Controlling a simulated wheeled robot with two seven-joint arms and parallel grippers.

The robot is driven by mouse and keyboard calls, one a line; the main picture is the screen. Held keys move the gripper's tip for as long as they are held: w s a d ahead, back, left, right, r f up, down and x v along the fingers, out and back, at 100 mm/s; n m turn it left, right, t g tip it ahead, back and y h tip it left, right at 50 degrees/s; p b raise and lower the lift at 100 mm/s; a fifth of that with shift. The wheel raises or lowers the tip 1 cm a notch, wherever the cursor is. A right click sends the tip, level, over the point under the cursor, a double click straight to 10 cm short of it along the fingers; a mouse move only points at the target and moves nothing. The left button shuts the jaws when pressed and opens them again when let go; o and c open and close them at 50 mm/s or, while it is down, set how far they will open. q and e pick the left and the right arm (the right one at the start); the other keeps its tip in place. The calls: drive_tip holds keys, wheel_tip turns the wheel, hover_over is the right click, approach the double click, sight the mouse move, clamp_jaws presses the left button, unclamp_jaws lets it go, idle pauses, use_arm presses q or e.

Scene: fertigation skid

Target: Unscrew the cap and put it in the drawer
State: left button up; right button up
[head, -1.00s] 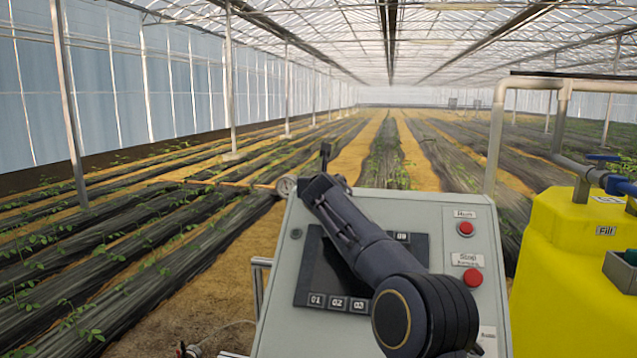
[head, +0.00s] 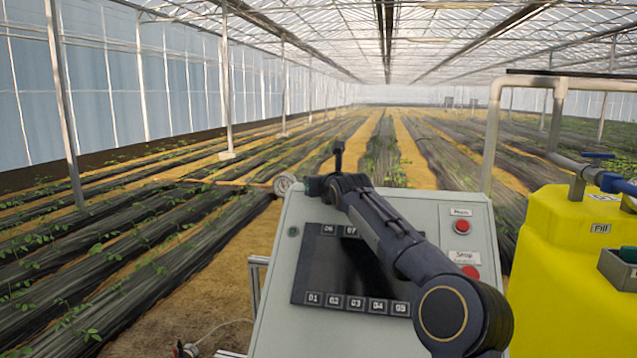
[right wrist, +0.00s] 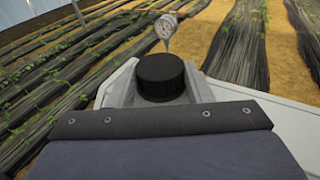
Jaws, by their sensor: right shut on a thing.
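The black round cap (right wrist: 161,77) sits between the light grey fingers of my right gripper (right wrist: 160,88) in the right wrist view. The gripper is shut on it. The cap hides whatever lies beneath it, so I cannot tell whether it is still on its neck. In the head view my right arm crosses the control panel from the lower right, and the right gripper (head: 313,187) is at the panel's top edge, too small and dark to show the cap. My left gripper is out of view. No drawer can be made out.
The grey control panel (head: 270,310) has a dark screen (head: 325,265) and red buttons (head: 462,227). A round gauge (head: 284,183) stands at its top left. A yellow tank (head: 560,270) and grey pipes (head: 493,130) are on the right. Crop rows lie beyond.

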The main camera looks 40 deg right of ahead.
drive_tip(key=shift+f, duration=0.1)
drive_tip(key=o, duration=0.8)
drive_tip(key=shift+w+r, duration=0.1)
drive_tip(key=shift+r, duration=2.25)
drive_tip(key=o, duration=0.6)
